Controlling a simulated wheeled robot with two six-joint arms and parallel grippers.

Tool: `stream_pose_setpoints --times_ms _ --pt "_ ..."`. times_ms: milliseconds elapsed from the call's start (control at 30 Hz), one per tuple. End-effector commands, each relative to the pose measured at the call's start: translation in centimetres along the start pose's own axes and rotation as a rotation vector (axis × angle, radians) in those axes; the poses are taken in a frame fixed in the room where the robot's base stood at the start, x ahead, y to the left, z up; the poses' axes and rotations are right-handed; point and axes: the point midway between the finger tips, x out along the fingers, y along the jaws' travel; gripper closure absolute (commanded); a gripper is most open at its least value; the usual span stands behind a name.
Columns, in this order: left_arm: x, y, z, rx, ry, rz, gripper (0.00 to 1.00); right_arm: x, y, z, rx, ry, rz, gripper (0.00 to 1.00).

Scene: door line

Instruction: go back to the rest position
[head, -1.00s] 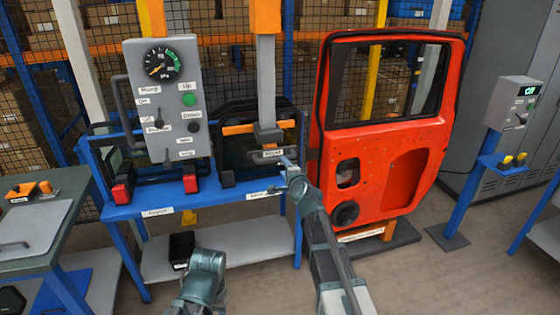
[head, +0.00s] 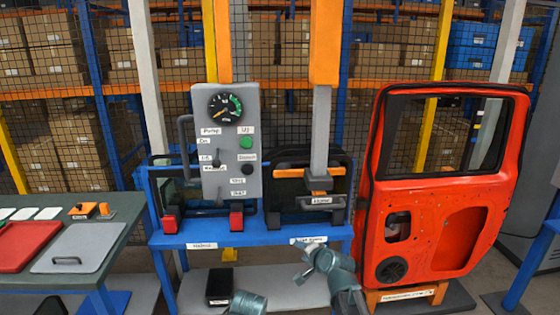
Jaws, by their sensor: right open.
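My right gripper (head: 304,268) is open and holds nothing that I can see. It is low in front of the blue bench (head: 272,237), below its front edge in the picture and left of the red door. My right arm is folded and comes up from the bottom edge. Of my left arm only a teal link shows at the bottom edge; its gripper is out of the picture.
A grey control panel (head: 239,187) with a gauge stands over the bench. A red door (head: 448,247) stands on the right. A green table (head: 120,228) with a grey lid (head: 90,246) is on the left. A black box (head: 220,285) sits on the lower shelf.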

Motion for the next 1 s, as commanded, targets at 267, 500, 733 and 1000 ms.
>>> stream_pose_setpoints --times_ms 267,500,733,1000 --pt "0.0 0.0 0.0 0.000 0.000 0.000 0.50 -7.0 9.1 16.6 -0.695 -0.495 0.400 0.46" --pt "0.0 0.0 0.0 0.000 0.000 0.000 0.50 -14.8 14.9 20.9 -1.072 -0.815 0.650 0.46" --pt "0.0 0.0 0.0 0.000 0.000 0.000 0.50 -17.2 16.1 21.3 -1.160 -0.908 0.723 0.46" --pt "0.0 0.0 0.0 0.000 0.000 0.000 0.50 -17.1 16.1 21.3 -1.158 -0.908 0.722 0.46"
